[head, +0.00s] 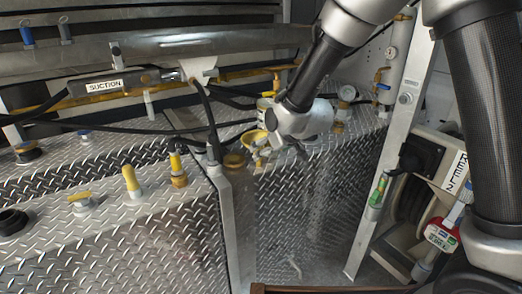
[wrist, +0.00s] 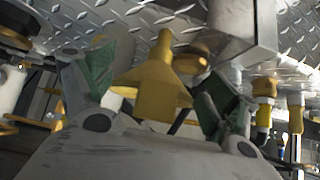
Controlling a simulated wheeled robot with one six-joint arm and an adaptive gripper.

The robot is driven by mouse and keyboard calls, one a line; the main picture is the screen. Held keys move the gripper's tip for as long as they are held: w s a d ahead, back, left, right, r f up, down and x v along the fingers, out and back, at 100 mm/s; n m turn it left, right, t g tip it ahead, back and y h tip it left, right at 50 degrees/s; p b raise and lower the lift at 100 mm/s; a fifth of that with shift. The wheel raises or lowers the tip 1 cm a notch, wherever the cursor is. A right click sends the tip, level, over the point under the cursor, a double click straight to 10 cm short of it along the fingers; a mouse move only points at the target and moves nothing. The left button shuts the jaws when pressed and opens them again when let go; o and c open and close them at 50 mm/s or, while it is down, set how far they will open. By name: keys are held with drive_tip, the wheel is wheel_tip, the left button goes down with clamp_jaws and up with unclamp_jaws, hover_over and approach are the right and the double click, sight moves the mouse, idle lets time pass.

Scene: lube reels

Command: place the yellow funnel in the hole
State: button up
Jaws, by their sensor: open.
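The yellow funnel (wrist: 152,88) lies between the two green-padded fingers of my gripper (wrist: 160,95) in the wrist view. Its narrow spout points toward the diamond-plate surface. In the head view the funnel (head: 254,138) shows beside my gripper (head: 268,148), above the plate near the metal post. My gripper is open, with its fingers on either side of the funnel. A round brass fitting (wrist: 193,57) sits close to the spout in the wrist view; it also shows in the head view (head: 235,160). I cannot tell whether the spout is in a hole.
The diamond-plate tank top (head: 110,170) carries yellow-handled valves (head: 131,181) and a black ring (head: 12,222). A metal post (head: 218,165) stands just left of my gripper. Black hoses (head: 130,126) cross behind. A reel cabinet (head: 425,185) stands right.

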sight(247, 138)
drive_tip(key=x, duration=0.4)
drive_tip(key=shift+w, duration=0.1)
clamp_jaws()
unclamp_jaws()
idle(0.5)
